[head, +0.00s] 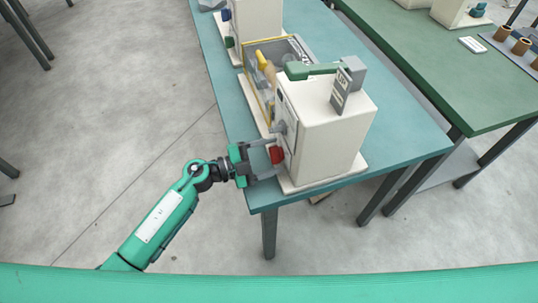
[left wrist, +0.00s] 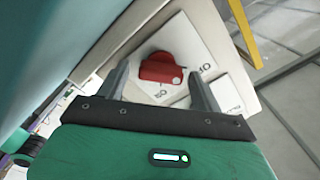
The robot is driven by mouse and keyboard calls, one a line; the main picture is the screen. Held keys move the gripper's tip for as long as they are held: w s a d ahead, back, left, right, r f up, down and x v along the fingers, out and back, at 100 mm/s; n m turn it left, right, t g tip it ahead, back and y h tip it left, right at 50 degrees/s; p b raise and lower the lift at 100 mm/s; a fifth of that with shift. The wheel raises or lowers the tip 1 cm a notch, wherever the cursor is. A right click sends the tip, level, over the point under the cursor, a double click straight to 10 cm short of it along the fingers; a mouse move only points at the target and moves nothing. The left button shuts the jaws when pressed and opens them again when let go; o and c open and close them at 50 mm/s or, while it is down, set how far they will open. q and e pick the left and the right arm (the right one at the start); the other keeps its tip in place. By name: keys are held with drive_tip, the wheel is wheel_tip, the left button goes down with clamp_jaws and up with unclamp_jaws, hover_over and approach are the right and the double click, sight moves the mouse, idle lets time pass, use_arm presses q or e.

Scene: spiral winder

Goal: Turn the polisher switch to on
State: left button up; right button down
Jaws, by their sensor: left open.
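The red switch knob (head: 277,155) sits on the left side face of a white box-shaped machine (head: 325,125). My left gripper (head: 268,158) is open, with its two grey fingers level with the knob. In the left wrist view the red knob (left wrist: 161,68) shows between and just beyond the open fingers (left wrist: 158,84), with a gap to each side. The knob's wider part points to the upper left on a pale plate. Printed marks lie around it, partly hidden by the fingers. I cannot tell whether the fingers touch the knob. My right gripper is out of view.
The machine stands near the front edge of a teal table (head: 222,60). A yellow-framed unit (head: 262,85) stands behind. A green table (head: 420,55) is at right.

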use_arm(q)
drive_tip(key=shift+c, duration=1.4)
drive_tip(key=c, duration=0.7)
drive_tip(key=shift+m, duration=0.4)
drive_tip(key=shift+f+m+b, duration=0.15)
drive_tip(key=shift+m+b, duration=0.25)
drive_tip(key=shift+m, duration=0.7)
drive_tip(key=m+b, duration=0.1)
drive_tip(key=m, duration=0.1)
drive_tip(key=shift+f+m, duration=0.1)
drive_tip(key=shift+m, duration=0.3)
drive_tip(key=shift+m+b, duration=0.4)
drive_tip(key=shift+m, duration=0.4)
drive_tip(key=m+b, duration=0.1)
drive_tip(key=m, duration=0.1)
drive_tip(key=shift+f+m, duration=0.15)
drive_tip(key=shift+m, duration=0.25)
drive_tip(key=m+b, duration=0.3)
drive_tip(key=m, duration=0.2)
drive_tip(key=shift+m+b, duration=0.5)
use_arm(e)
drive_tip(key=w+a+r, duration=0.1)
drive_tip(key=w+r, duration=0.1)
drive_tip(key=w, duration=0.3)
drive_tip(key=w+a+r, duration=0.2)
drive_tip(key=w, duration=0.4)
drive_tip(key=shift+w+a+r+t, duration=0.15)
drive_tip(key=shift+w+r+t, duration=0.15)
